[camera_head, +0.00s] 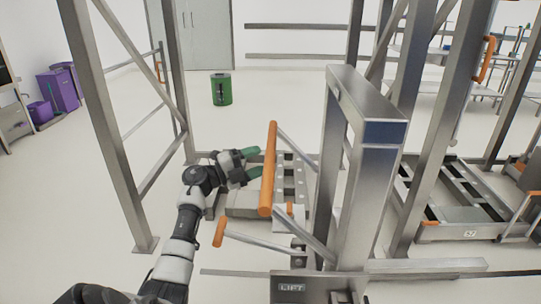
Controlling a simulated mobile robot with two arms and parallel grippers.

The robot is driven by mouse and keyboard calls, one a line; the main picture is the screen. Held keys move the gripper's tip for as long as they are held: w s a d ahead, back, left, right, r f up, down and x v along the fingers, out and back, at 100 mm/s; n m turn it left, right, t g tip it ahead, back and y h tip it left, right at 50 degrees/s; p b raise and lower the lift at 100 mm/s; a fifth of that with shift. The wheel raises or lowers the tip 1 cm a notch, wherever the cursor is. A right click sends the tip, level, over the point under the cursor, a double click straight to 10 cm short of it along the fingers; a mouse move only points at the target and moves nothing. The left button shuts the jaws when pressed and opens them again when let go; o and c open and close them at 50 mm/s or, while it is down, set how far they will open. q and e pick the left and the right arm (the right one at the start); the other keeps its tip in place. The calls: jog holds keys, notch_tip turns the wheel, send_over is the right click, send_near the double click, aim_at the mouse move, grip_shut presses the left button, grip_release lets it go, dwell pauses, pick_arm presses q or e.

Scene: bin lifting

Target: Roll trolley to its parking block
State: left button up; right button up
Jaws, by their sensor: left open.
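My left gripper (253,162) has green fingertips spread apart and empty. It is just left of a long orange bar (269,170) in the middle of the view. I cannot tell whether it touches the bar. Behind the bar is a low grey metal frame with holes (292,180). A low wheeled-looking metal frame (450,215) with a small white label stands on the floor at the right; it may be the trolley, but I cannot be sure. No parking block can be made out clearly. My right gripper is not in view.
A shorter orange-tipped lever (219,232) sticks out low. A steel frame (100,110) rises at the left. A green bin (220,89) stands behind; the floor around it is clear.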

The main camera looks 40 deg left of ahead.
aim_at(269, 157)
pick_arm(q)
jog(key=shift+x, duration=2.1)
jog(key=shift+c, duration=0.5)
grip_shut()
